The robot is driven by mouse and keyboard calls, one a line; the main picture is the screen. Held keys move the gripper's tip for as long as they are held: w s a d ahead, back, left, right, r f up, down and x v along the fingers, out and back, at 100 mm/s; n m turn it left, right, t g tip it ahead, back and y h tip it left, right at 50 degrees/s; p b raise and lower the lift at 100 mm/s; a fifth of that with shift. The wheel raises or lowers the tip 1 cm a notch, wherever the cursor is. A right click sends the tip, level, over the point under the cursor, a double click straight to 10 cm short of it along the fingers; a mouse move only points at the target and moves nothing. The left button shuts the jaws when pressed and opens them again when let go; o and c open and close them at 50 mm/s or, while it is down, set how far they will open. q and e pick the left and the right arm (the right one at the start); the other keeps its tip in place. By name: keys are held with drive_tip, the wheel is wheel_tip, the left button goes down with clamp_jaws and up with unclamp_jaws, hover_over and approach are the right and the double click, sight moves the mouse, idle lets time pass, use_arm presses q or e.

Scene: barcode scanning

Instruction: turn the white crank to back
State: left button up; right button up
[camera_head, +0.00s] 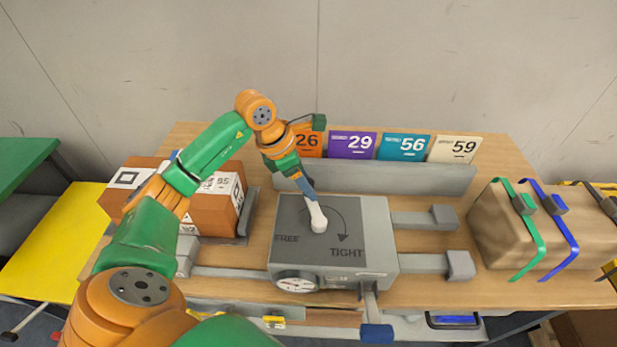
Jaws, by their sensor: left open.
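The white crank (318,219) stands on the dark top plate of a grey box-like device (382,235). The plate carries a curved arrow and the words FREE, at left, and TIGHT, at right front. My left arm reaches in from the left, and my left gripper (305,187) points down just behind the crank's white end. The gripper is open. Its fingers overlap the crank's back part in this view, and I cannot tell whether they touch it. My right gripper is not in view.
An orange-brown labelled box (215,212) stands left of the device, partly behind my arm. Number cards (352,145) stand at the back behind a grey rail (400,179). A tan strapped parcel (487,226) is at right. A blue-ended handle (377,333) sticks out in front.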

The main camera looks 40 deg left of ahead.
use_arm(q)
drive_tip(key=shift+w+f, duration=0.3)
drive_tip(key=shift+f, duration=0.15)
drive_tip(key=shift+s+r, duration=0.1)
clamp_jaws()
idle(1.0)
